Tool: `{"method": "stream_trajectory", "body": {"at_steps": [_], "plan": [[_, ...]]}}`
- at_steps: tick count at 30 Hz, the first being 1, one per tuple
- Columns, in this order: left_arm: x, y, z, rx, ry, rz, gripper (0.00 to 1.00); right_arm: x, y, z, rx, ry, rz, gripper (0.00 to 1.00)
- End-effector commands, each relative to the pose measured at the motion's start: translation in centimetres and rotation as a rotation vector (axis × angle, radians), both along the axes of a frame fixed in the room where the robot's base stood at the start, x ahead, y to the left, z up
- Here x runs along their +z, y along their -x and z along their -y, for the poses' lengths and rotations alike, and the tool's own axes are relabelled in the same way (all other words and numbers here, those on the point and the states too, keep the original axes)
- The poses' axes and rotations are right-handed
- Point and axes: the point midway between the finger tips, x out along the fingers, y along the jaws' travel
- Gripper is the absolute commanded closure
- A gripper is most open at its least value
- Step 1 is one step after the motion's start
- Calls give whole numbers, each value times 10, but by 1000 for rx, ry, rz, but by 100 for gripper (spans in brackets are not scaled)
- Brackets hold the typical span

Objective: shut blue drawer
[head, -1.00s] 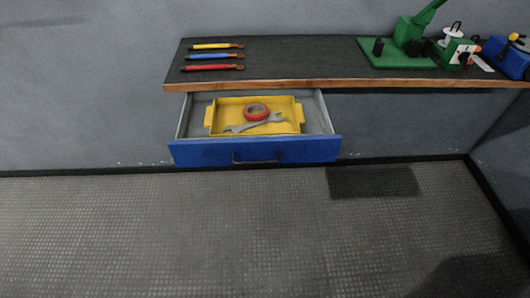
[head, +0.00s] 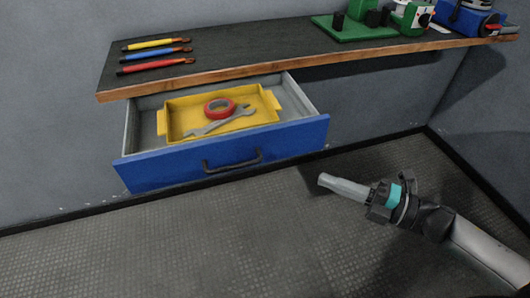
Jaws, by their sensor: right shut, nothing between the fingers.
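The blue drawer (head: 285,141) hangs open under the workbench, pulled out toward me. Its dark bar handle (head: 232,163) is on the front face. Inside sits a yellow tray (head: 180,101) holding a red tape ring (head: 219,108) and a grey wrench (head: 216,124). My right gripper (head: 324,180) is shut and empty. In the picture it is just below and right of the drawer front's right end, with a gap between them. My left gripper is out of view.
The workbench (head: 240,50) has a wooden front edge. Yellow, blue and red tools (head: 155,66) lie at its left. A green device (head: 350,28) and a blue machine (head: 470,20) stand at its right. The floor (head: 230,240) before the drawer is clear.

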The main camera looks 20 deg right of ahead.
Motion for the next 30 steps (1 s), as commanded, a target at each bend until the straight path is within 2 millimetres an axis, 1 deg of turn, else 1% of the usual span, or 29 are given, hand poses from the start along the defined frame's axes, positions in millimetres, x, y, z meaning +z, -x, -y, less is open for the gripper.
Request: {"method": "stream_trajectory", "body": {"at_steps": [2, 5, 15, 22, 27, 30], "plan": [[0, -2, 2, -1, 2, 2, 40, 2, -2, -5, 12, 4, 9, 100], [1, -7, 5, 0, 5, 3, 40, 2, -10, -12, 11, 2, 11, 100], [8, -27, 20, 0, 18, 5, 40, 2, -49, -50, 8, 1, 9, 100], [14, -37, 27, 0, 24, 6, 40, 2, -72, -74, 7, 0, 8, 100], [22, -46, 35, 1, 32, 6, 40, 1, -92, -71, 5, 2, 8, 100], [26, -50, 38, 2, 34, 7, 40, 1, -100, -72, 6, 1, 6, 100]]}}
